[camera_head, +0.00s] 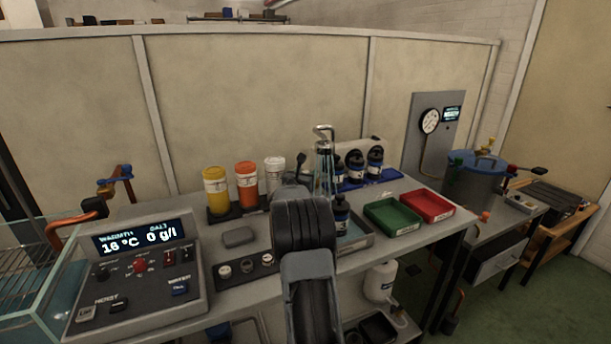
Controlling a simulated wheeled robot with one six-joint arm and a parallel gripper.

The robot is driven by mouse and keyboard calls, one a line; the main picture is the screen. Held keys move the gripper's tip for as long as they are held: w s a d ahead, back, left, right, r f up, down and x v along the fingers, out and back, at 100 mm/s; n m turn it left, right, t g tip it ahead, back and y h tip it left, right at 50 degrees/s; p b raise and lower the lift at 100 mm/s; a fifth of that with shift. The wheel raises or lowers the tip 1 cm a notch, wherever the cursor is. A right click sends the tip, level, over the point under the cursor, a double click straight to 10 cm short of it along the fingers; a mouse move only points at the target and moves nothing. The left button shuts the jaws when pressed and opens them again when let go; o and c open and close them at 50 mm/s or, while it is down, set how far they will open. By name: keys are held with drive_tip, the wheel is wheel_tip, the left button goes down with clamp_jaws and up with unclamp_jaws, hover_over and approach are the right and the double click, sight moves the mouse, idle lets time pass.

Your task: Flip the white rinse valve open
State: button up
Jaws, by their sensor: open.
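My arm reaches from the bottom middle over the bench. My gripper (297,174) is at its far end, small and partly hidden behind my own wrist; it is open, and nothing shows between its fingers. It is in front of a white-lidded jar (275,170) and left of a clear glass cylinder (324,168) with a metal top. I cannot make out a white rinse valve for certain. A metal vessel (472,186) at the right has small green, yellow and red fittings on its lid; none is clearly white.
A control panel (145,275) stands at the left, beside pipes with blue and orange parts (116,186). Yellow (216,190) and orange (246,180) jars, dark bottles (355,166), and green (392,217) and red (428,205) trays crowd the bench. A white jug (380,282) is below.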

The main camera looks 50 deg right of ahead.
drive_tip(key=shift+c, duration=0.2)
clamp_jaws()
